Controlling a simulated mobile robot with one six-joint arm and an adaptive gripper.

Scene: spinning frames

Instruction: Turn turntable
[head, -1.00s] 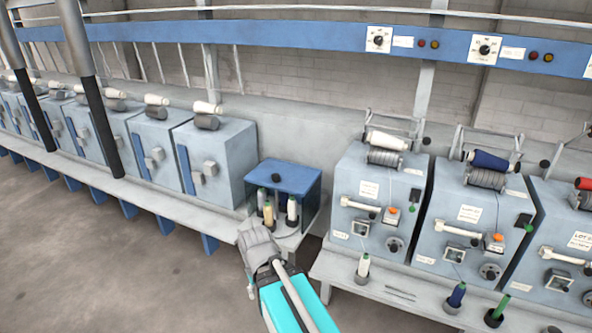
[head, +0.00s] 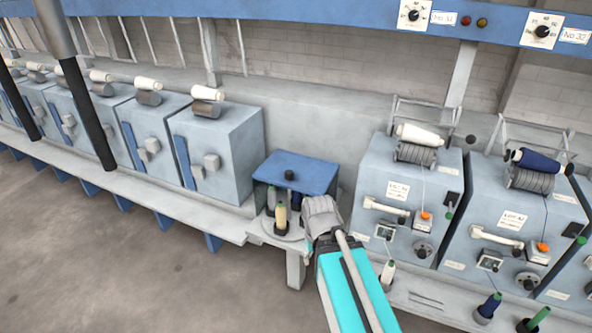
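The turntable (head: 270,232) is a grey round disc on the bench, under a blue-topped stand (head: 300,168) with a black knob (head: 289,174) on top. A cream cone spool (head: 281,217) stands at its front. A pale spool (head: 271,203) and a dark blue spool (head: 296,200) show behind it. My gripper (head: 320,215) is at the right front of the turntable and hides its right side. I cannot tell whether it touches the disc or a spool. Its fingers face away from me, so their opening is hidden.
Blue-grey winding machines stand close on the right (head: 408,200) and left (head: 217,155). A white spool (head: 388,273) stands on the right bench's front ledge, close to my arm. A blue rail (head: 330,10) runs above. The floor (head: 130,270) at front left is clear.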

